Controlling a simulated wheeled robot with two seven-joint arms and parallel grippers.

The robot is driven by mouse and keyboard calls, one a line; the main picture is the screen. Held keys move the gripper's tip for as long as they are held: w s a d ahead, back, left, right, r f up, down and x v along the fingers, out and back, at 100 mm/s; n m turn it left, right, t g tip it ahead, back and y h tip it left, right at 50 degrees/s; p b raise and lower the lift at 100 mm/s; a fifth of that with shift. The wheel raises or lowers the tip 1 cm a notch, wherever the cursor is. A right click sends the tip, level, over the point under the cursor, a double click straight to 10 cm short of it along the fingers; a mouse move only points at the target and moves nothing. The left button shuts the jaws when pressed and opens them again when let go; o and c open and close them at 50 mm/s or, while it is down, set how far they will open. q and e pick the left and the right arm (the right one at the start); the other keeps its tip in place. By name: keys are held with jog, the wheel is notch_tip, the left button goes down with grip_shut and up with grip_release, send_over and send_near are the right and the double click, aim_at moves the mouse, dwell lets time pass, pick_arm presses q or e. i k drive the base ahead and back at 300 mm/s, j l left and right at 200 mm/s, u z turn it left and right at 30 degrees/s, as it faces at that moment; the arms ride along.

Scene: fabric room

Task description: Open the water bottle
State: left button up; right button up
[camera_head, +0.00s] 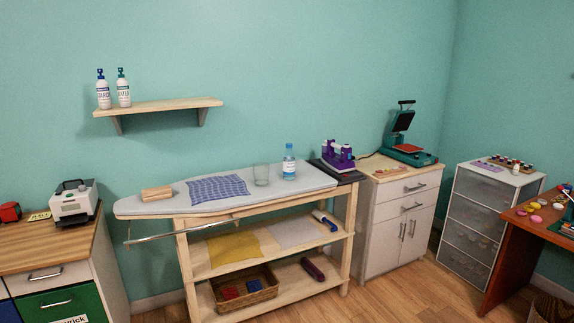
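Neither of my grippers shows in the head view.
A purple iron (338,155) sits right of the bottle. A blue checked cloth (217,188) and a wooden block (157,193) lie left on the board. A wall shelf (160,106) holds two bottles. Wooden floor (385,300) is clear in front of the white cabinet (385,235).

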aim_at(289, 159)
jog(key=i+z, duration=0.1)
jog(key=i, duration=1.15)
jog(key=i+z, duration=0.15)
jog(key=i, duration=1.15)
